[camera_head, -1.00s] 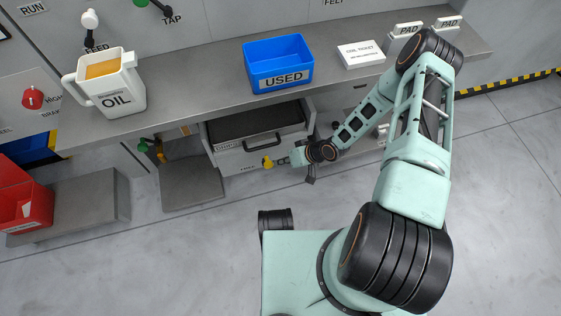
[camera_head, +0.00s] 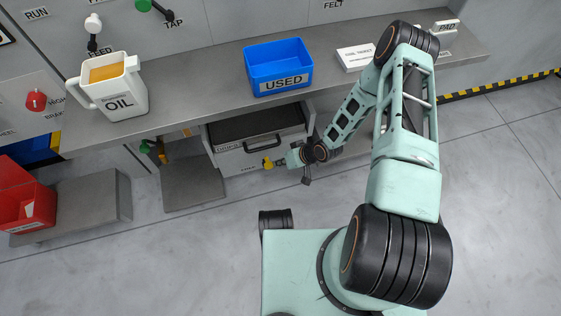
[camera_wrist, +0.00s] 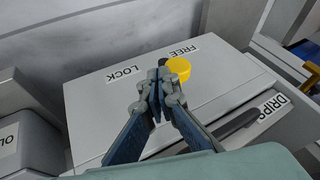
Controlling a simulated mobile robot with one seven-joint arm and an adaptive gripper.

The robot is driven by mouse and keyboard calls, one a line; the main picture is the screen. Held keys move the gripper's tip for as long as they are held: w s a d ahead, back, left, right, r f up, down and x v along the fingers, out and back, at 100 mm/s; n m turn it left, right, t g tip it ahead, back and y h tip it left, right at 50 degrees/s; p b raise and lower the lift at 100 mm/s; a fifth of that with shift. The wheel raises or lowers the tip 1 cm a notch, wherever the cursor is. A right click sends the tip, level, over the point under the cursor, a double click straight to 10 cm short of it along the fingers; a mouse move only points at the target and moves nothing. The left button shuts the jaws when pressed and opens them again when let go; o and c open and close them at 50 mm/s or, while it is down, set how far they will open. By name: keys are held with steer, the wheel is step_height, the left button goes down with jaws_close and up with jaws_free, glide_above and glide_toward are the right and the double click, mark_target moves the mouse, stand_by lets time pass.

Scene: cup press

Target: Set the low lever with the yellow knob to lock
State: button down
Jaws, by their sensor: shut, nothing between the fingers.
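The low lever's yellow knob (camera_head: 267,163) sits at the front of the cabinet under the counter. In the wrist view the yellow knob (camera_wrist: 179,68) is beside the FREE label (camera_wrist: 181,50). The LOCK label (camera_wrist: 124,73) lies to its left on the same pale panel (camera_wrist: 92,103). Only a short dark piece of the lever shows by the knob. My gripper (camera_wrist: 160,80) is shut and empty, its tips just left of the knob in the wrist view; I cannot tell whether they touch it. In the head view my gripper (camera_head: 280,162) is right of the knob.
A drawer handle (camera_head: 262,143) and a DRIPS label (camera_wrist: 273,107) are close by. A blue USED bin (camera_head: 279,87) and an OIL jug (camera_head: 121,103) stand on the counter above. A grey step (camera_head: 190,187) is at the left. The floor in front is clear.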

mark_target(268, 164)
steer(key=shift+s+a+r+h+p, duration=0.1)
steer(key=shift+a+r+h+p, duration=0.3)
steer(key=shift+p, duration=0.4)
steer(key=shift+s+a+r+n+t+h+p, duration=0.1)
steer(key=shift+s+a+n+t+h+p, duration=0.1)
steer(key=shift+a+h+p, duration=0.35)
steer(key=shift+s+a+r+n+t+h+p, duration=0.15)
steer(key=shift+a+t+h+p, duration=0.2)
steer(key=shift+h, duration=0.35)
steer(key=shift+s+a+f+n+t+h+p, duration=0.15)
steer(key=shift+a+h+p, duration=0.15)
steer(key=shift+a+h, duration=0.3)
steer(key=shift+s+a+b, duration=0.15)
steer(key=shift+a+b, duration=0.1)
steer(key=shift+a, duration=0.4)
steer(key=shift+s+a+b, duration=0.15)
steer(key=shift+a+b, duration=0.05)
steer(key=shift+a, duration=0.4)
steer(key=shift+r, duration=0.1)
